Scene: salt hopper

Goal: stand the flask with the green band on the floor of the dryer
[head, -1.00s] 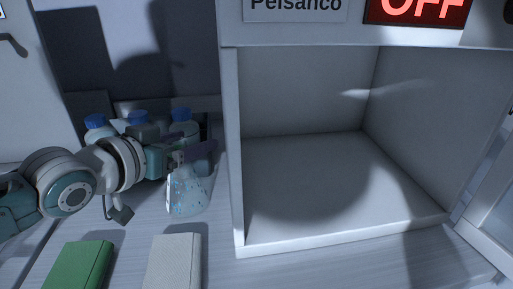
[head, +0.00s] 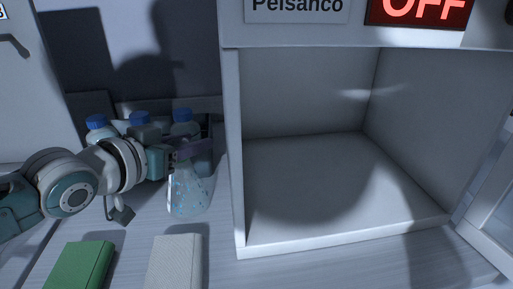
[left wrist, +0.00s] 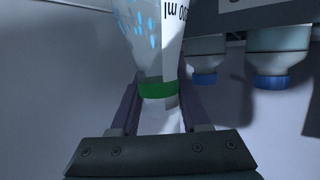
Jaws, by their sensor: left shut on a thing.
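The flask (head: 187,194) is clear glass with blue specks and hangs upright or nearly so from my left gripper (head: 192,152), left of the dryer. In the left wrist view its green band (left wrist: 158,90) circles the neck between my two purple fingers (left wrist: 158,108), which are shut on it. A white label with "ml" print shows on the flask there. I cannot tell whether its base touches the bench. The dryer (head: 232,150) is a white open-fronted box with an empty, bare floor (head: 335,185). My right gripper is out of view.
Blue-capped bottles (head: 139,118) stand in a dark rack behind the gripper. A green block (head: 78,266) and a whitish block (head: 174,262) lie in front. The dryer's left wall edge stands close right of the flask. A red OFF display (head: 420,10) is above the opening.

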